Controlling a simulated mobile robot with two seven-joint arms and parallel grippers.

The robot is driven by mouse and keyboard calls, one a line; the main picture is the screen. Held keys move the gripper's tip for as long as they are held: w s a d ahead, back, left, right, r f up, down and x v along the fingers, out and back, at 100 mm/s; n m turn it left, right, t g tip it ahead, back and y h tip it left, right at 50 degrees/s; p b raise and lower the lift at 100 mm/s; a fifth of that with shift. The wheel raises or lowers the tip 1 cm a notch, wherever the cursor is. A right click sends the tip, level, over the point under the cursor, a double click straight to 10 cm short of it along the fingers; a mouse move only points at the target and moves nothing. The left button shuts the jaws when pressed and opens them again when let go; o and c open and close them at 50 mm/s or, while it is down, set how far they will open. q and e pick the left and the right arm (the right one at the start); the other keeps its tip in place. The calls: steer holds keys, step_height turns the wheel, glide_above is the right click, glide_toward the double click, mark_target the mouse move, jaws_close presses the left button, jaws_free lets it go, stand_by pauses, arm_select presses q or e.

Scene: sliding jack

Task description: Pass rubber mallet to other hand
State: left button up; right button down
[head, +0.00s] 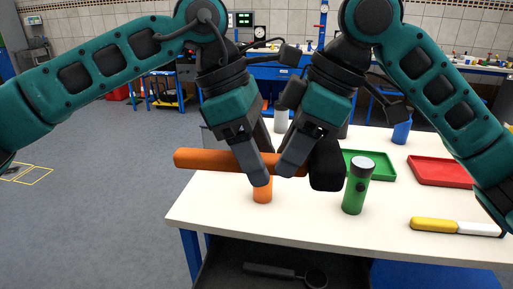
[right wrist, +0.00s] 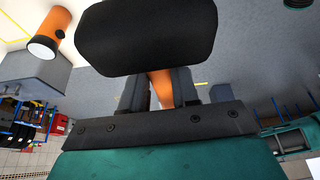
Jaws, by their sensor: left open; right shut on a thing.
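The rubber mallet has an orange handle (head: 205,159) and a black head (head: 326,165). It is held roughly level above the near-left part of the white table, head to the right. My right gripper (head: 289,168) is shut on the handle close to the head. In the right wrist view the black head (right wrist: 146,35) fills the top middle, and the handle (right wrist: 162,88) runs between the fingers. My left gripper (head: 259,172) is open at the handle just left of my right one. One of its fingers crosses in front of the handle; its other finger is hidden.
An orange flashlight (head: 262,194) stands below the grippers, and a green flashlight (head: 357,186) stands right of the mallet head. A green tray (head: 376,177), a red tray (head: 440,184), a blue cup (head: 402,132) and a yellow-and-white tool (head: 432,224) are farther right.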

arm_select(q)
steer(key=shift+w, duration=0.1)
jaws_close()
arm_select(e)
steer(key=shift+s, duration=0.1)
arm_select(q)
steer(key=shift+r, duration=0.1)
arm_select(e)
steer(key=c, duration=0.8)
jaws_free()
